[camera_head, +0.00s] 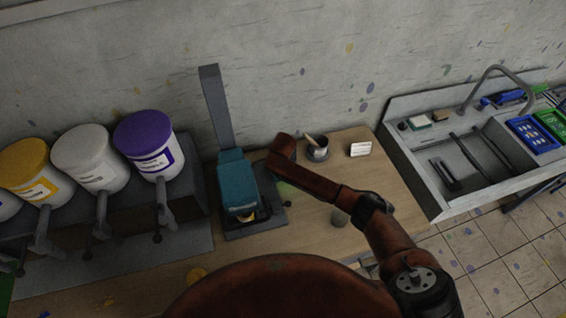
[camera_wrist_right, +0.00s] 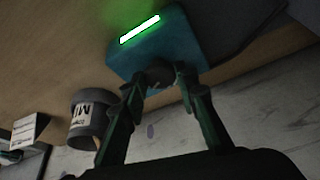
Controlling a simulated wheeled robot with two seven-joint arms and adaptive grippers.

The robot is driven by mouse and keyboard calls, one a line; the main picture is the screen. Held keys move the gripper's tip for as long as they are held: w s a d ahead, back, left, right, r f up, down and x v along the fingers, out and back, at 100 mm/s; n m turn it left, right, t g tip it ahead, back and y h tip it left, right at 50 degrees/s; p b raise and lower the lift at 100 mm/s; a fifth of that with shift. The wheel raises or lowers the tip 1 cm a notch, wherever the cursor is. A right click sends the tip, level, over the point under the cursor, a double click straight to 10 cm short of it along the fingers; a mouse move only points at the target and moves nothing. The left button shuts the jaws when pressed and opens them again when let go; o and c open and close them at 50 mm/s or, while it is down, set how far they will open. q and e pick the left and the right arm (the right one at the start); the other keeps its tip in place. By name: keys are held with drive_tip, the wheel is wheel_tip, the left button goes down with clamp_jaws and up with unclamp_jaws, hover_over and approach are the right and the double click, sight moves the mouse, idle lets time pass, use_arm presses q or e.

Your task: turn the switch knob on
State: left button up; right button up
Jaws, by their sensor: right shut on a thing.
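In the right wrist view, a teal switch box (camera_wrist_right: 195,35) carries a dark round knob (camera_wrist_right: 160,72) on its face. A bright strip (camera_wrist_right: 140,29) on the box is lit and casts a green glow. My right gripper (camera_wrist_right: 159,84) is shut on the knob, with one finger at each side of it. In the head view, my right arm (camera_head: 325,188) reaches over the table and hides the gripper and most of the box. A faint green glow shows on the table beside the arm. My left gripper is not in view.
A teal press (camera_head: 237,184) with a tall grey column stands left of my arm. A mug (camera_head: 317,153) and a small white card (camera_head: 360,149) stand at the table's back right. Paint buckets (camera_head: 93,160) line the left; a sink (camera_head: 470,160) is right.

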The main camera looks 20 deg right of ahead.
drive_tip(key=o, duration=1.1)
drive_tip(key=shift+r, duration=0.1)
drive_tip(key=v, duration=1.1)
drive_tip(key=shift+s+a+r, duration=0.1)
drive_tip(key=shift+s+r, duration=0.15)
drive_tip(key=shift+r, duration=0.1)
